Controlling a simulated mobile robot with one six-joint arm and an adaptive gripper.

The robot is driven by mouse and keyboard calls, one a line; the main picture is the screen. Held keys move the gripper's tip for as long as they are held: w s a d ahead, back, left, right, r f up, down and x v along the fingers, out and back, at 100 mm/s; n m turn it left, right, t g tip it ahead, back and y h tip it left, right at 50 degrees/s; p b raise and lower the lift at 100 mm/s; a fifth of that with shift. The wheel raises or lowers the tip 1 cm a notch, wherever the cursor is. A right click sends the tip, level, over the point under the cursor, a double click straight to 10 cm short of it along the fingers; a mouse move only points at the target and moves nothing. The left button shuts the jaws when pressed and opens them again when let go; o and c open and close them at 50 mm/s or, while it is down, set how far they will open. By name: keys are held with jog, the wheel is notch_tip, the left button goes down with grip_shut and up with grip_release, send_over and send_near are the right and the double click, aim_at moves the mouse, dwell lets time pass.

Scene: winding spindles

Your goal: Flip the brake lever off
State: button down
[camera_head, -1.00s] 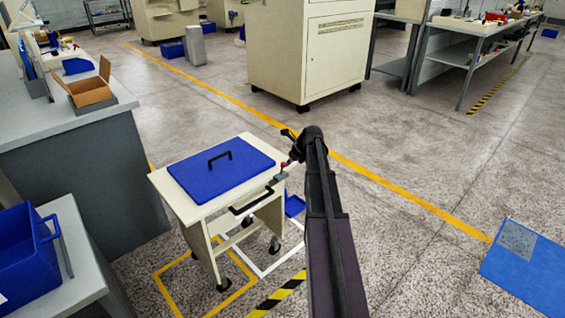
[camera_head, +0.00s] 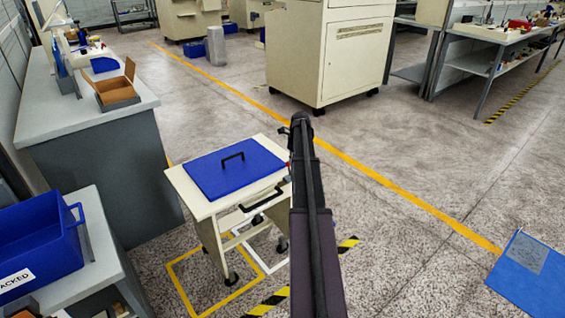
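A cream cart (camera_head: 180,183) stands on casters left of my arm. A small red spot (camera_head: 289,165), possibly the tip of the brake lever, shows at the cart's right edge, right beside my arm; the rest of any lever there is hidden. My dark arm rises from the bottom of the picture and covers the space just right of the cart.
A blue lid (camera_head: 215,177) with a black handle lies on the cart. A black bar handle (camera_head: 262,199) is on its side. A grey bench stands at left with a blue bin (camera_head: 38,250) nearer. Open floor lies at right, with a blue panel (camera_head: 530,275).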

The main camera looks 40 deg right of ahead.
jog(key=shift+w+f, duration=0.1)
jog(key=shift+d, duration=0.15)
jog(key=shift+r, duration=0.25)
jog(key=shift+d+r+p, duration=0.1)
jog(key=shift+r+p, duration=0.5)
jog(key=shift+p, duration=0.2)
jog(key=shift+r, duration=0.1)
